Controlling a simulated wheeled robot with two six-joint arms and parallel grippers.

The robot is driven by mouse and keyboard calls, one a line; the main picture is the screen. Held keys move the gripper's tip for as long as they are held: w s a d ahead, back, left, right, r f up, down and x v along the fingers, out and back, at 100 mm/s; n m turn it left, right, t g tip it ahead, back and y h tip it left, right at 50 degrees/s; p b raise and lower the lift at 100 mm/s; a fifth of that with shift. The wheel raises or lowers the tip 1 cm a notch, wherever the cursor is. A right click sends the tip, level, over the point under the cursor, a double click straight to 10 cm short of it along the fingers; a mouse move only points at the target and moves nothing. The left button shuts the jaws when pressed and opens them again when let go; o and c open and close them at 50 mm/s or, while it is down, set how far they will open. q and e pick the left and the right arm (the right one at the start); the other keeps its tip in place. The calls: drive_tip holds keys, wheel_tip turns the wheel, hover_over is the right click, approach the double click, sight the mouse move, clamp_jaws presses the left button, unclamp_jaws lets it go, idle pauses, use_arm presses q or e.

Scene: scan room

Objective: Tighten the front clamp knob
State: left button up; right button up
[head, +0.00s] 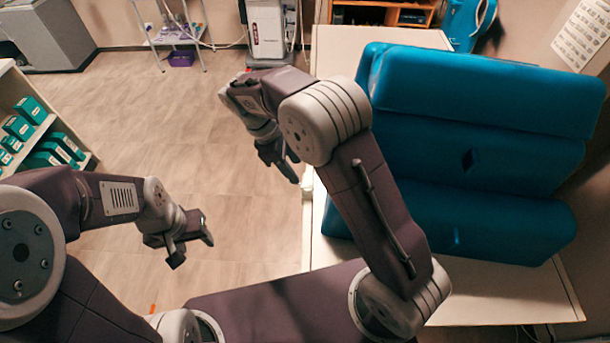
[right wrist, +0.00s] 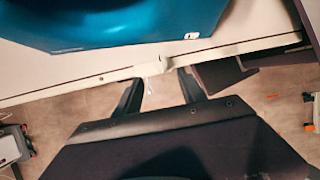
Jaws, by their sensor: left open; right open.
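A small pale fitting that looks like the front clamp knob (head: 307,184) sits on the left side edge of the white table (head: 500,303) in the head view. In the right wrist view a pale fitting (right wrist: 166,63) shows on the table's side rail, just beyond and between my fingertips. My right gripper (head: 284,165) is open and empty, pointing at that edge and apart from the fitting; its two dark fingers also show in the right wrist view (right wrist: 160,80). My left gripper (head: 190,247) is open and empty over the floor, well left of the table.
Large blue cushions (head: 480,140) lie on the table. A shelf (head: 75,140) with green boxes stands at the left. A white trolley (head: 178,38) and a white machine (head: 268,30) stand at the back. The floor (head: 150,115) between shelf and table is mostly clear.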

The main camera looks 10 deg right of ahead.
sight(307, 186)
drive_tip(key=x, duration=0.7)
drive_tip(key=shift+d+f, duration=0.25)
drive_tip(key=shift+f, duration=0.1)
drive_tip(key=shift+s+d+f, duration=0.1)
drive_tip(key=shift+f, duration=0.15)
drive_tip(key=shift+s, duration=0.15)
